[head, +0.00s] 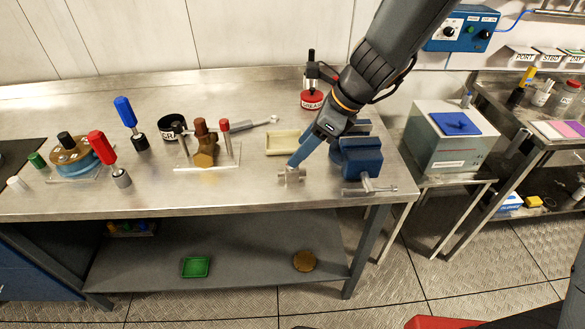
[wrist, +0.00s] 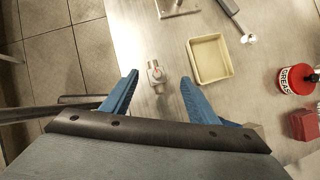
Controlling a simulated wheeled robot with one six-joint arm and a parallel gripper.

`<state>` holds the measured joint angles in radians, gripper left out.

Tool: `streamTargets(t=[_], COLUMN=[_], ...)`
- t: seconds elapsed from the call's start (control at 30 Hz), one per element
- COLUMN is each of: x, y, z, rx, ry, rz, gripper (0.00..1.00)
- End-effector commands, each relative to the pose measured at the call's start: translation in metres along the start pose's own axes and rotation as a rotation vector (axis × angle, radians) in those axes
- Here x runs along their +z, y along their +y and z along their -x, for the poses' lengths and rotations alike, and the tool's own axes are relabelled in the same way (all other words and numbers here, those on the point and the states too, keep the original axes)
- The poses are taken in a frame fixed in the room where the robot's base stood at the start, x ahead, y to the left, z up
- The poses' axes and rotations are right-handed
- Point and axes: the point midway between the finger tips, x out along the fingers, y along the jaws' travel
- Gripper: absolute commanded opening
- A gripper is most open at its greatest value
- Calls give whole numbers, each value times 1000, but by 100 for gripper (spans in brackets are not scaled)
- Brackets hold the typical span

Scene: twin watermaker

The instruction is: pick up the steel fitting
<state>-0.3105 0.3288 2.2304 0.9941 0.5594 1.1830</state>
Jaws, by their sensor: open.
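The steel fitting (head: 291,176) is a small silvery piece with side stubs, lying on the steel workbench (head: 130,196) near its front edge. In the wrist view the fitting (wrist: 156,74) lies beyond my gripper, between the lines of the two blue fingers. My gripper (head: 297,162) is low over the bench, its finger close to the fitting in the head view. In the wrist view my gripper (wrist: 158,80) is open, with nothing between its fingers. I cannot tell the exact height gap.
A cream tray (wrist: 210,59) is just right of the fitting. A blue vise (head: 358,158) stands close on the right. A brass valve on a plate (head: 206,150) stands left. A red grease pot (head: 312,99) is at the back. Bare bench lies left of the fitting.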

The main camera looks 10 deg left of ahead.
Motion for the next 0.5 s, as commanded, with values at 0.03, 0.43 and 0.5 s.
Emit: streamTargets(t=[0.03, 0.43, 0.5], x=[0, -3, -3], y=[1, 7, 7], z=[-6, -53, -58], rx=[2, 3, 1], ry=[2, 2, 1], rz=[0, 0, 1], gripper=[54, 54, 54])
